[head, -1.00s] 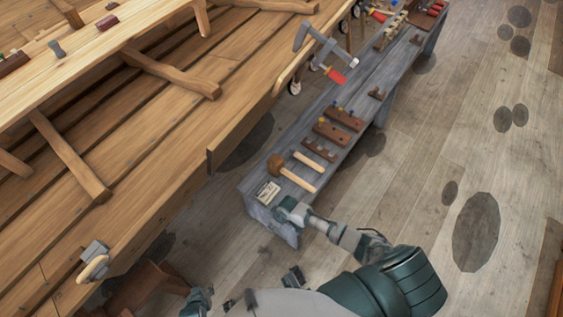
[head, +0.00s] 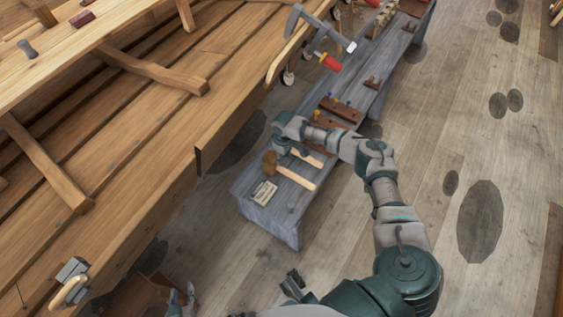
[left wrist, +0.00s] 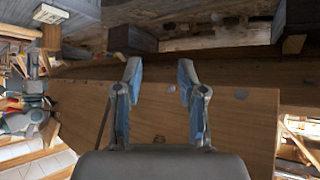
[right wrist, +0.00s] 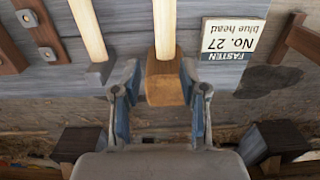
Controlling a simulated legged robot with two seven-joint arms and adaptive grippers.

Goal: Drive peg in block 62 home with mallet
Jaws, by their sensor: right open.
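The wooden mallet (head: 297,177) lies on the grey bench, its head towards the hull side. In the right wrist view its block-shaped head (right wrist: 165,84) shows between the fingertips of my right gripper (right wrist: 160,72), which is open; contact cannot be told. In the head view that hand is over the bench beside the mallet, its fingertips hidden. Brown blocks (head: 343,109) with blue and yellow pegs lie farther along the bench; no number is readable on them. My left gripper (left wrist: 159,68) is open and empty, facing a wooden plank surface.
A card (right wrist: 230,40) reading "FASTEN No. 27 blue head" lies beside the mallet on the bench (head: 285,222). A second pale handle (right wrist: 88,30) lies alongside.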

